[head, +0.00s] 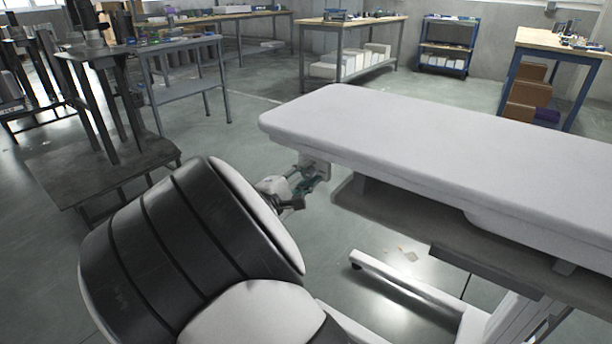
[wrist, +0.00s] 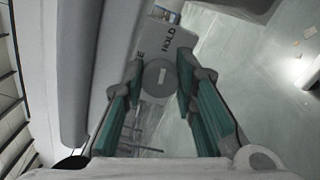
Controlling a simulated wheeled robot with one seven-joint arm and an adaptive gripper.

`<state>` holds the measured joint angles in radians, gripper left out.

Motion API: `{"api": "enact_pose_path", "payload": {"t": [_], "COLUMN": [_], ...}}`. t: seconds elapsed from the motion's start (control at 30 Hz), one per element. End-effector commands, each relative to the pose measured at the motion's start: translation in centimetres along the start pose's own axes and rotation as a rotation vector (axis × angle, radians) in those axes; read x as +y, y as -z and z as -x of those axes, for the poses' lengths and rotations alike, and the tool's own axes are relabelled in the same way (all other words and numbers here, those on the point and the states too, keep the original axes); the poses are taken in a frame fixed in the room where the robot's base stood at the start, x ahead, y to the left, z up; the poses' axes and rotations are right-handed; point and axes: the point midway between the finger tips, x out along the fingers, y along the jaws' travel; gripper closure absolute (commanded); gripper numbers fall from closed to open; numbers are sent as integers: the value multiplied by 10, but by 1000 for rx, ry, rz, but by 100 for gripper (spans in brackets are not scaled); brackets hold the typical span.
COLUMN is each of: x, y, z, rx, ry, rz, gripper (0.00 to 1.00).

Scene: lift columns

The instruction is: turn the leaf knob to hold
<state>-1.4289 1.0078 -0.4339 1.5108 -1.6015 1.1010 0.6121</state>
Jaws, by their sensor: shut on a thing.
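The leaf knob (wrist: 158,82) is a round grey disc with a short pale mark, on a light plate (wrist: 152,40) under the table's edge. The word HOLD is printed above it to the right, and a partly covered word ending in E is to the left. The mark stands nearly upright in the picture; I cannot tell which word it lines up with. My gripper (wrist: 160,76) has its teal-padded fingers on both sides of the knob, shut on it. In the head view my gripper (head: 292,192) is at the near end of the table, partly behind my arm.
The white padded tabletop (head: 430,135) fills the right, on a pale column and base leg (head: 405,287). A dark stand (head: 100,165) is at the left. Workbenches (head: 350,35) line the back. The floor between is mostly clear.

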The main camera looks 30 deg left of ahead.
Motion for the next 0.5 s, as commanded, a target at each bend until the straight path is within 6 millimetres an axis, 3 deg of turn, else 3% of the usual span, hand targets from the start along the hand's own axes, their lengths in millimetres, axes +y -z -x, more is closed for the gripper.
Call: {"api": "enact_pose_path", "payload": {"t": [0.13,0.17,0.23,0.5], "x": [-1,-1,-1,0], "y": [0,0,0,0], "z": [0,0,0,0], "rx": [0,-1,-1,0], "ry": [2,2,2,1], "rz": [1,1,1,1], "gripper": [100,72,56,54]}}
